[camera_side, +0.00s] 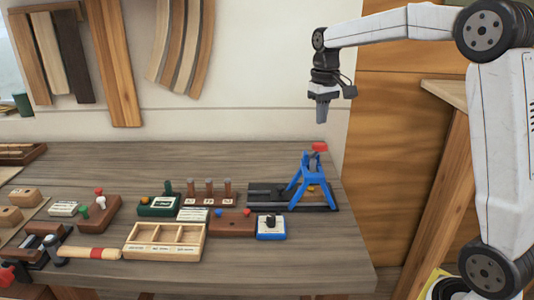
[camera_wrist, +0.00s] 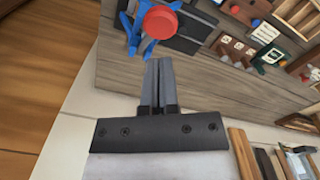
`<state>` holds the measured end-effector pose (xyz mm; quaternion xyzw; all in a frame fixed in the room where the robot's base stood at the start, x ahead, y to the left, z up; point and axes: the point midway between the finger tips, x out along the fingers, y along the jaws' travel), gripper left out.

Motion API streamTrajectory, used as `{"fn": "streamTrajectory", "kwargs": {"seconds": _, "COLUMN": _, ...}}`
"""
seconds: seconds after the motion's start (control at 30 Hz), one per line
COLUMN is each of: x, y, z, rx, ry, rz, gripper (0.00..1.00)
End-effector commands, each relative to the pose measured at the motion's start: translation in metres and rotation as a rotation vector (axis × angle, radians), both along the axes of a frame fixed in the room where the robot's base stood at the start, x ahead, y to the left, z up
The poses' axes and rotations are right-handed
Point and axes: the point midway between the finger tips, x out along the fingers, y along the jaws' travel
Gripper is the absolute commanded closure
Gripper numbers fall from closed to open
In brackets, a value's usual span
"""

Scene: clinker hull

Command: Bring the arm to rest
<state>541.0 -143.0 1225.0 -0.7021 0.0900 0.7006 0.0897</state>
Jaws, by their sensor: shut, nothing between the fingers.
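My gripper (camera_side: 322,112) hangs pointing down in the air near the back right of the bench, well above the surface. In the wrist view my gripper (camera_wrist: 158,65) has its two grey fingers together with nothing between them. The blue stand (camera_side: 309,184) with a red knob (camera_side: 319,147) is below my gripper in the side view, apart from it. The red knob (camera_wrist: 160,22) also shows beyond the fingertips in the wrist view.
The wooden bench (camera_side: 330,255) carries an open divided box (camera_side: 165,242), a blue-and-white switch box (camera_side: 271,227), a brown block with three pegs (camera_side: 211,193) and a mallet-like tool (camera_side: 90,253). The air around my gripper is clear.

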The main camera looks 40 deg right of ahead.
Motion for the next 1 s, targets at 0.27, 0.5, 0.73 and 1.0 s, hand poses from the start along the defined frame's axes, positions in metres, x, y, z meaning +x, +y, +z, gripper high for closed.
{"fn": "streamTrajectory", "kwargs": {"seconds": 0.27, "x": -0.009, "y": 0.028, "z": -0.033, "rx": -0.006, "ry": -0.019, "rz": 0.065, "gripper": 1.00}}
{"fn": "streamTrajectory", "kwargs": {"seconds": 0.5, "x": -0.030, "y": 0.063, "z": -0.077, "rx": -0.015, "ry": -0.056, "rz": 0.136, "gripper": 1.00}}
{"fn": "streamTrajectory", "kwargs": {"seconds": 0.73, "x": -0.062, "y": 0.095, "z": -0.121, "rx": -0.024, "ry": -0.111, "rz": 0.176, "gripper": 1.00}}
{"fn": "streamTrajectory", "kwargs": {"seconds": 1.0, "x": -0.110, "y": 0.126, "z": -0.165, "rx": -0.029, "ry": -0.178, "rz": 0.223, "gripper": 1.00}}
